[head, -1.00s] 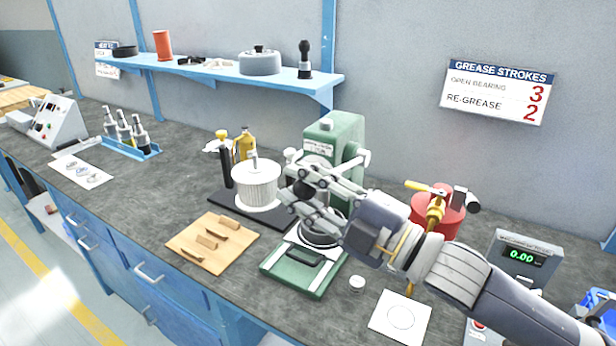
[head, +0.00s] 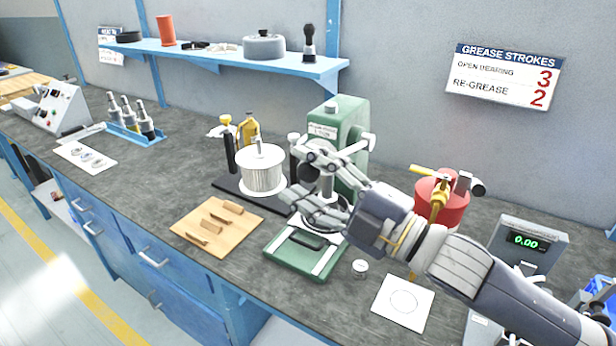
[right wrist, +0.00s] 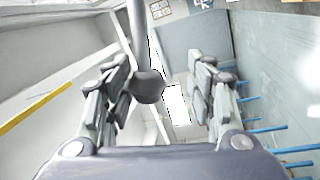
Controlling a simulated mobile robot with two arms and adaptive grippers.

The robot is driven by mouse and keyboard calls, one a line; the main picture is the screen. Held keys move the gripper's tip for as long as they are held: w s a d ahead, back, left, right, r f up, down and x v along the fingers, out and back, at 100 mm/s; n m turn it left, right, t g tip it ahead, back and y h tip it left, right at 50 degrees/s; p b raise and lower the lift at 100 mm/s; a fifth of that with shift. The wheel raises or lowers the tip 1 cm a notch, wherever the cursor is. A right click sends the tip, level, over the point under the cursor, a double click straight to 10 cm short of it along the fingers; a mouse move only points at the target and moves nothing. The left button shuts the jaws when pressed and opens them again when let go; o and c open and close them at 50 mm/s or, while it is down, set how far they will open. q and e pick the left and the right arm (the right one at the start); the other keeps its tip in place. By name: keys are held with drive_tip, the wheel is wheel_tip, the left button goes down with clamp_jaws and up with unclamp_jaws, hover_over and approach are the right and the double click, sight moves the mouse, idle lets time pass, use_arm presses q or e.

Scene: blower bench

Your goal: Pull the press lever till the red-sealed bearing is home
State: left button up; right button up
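The green press (head: 345,140) stands at the middle of the bench, with its green base plate (head: 285,262) in front. My right gripper (head: 312,183) is in front of the press and open, its fingers spread one above the other. In the right wrist view, the dark ball knob (right wrist: 149,87) on the grey lever rod (right wrist: 137,35) stands between the spread fingers (right wrist: 165,92), closer to the left one, with no clear grip on it. A red-sealed bearing cannot be made out; my gripper covers part of the press's working area. My left gripper is not in view.
A wooden board (head: 216,226) with small pieces lies left of the press base. A white spool-like cylinder (head: 262,172) stands behind it. A red pot (head: 440,200), a small white cap (head: 360,267), a paper card (head: 403,302) and a scale display (head: 527,241) are on the right.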

drive_tip(key=shift+d, duration=0.1)
drive_tip(key=v, duration=1.1)
drive_tip(key=shift+s+d, duration=0.25)
drive_tip(key=shift+s, duration=0.1)
idle(0.4)
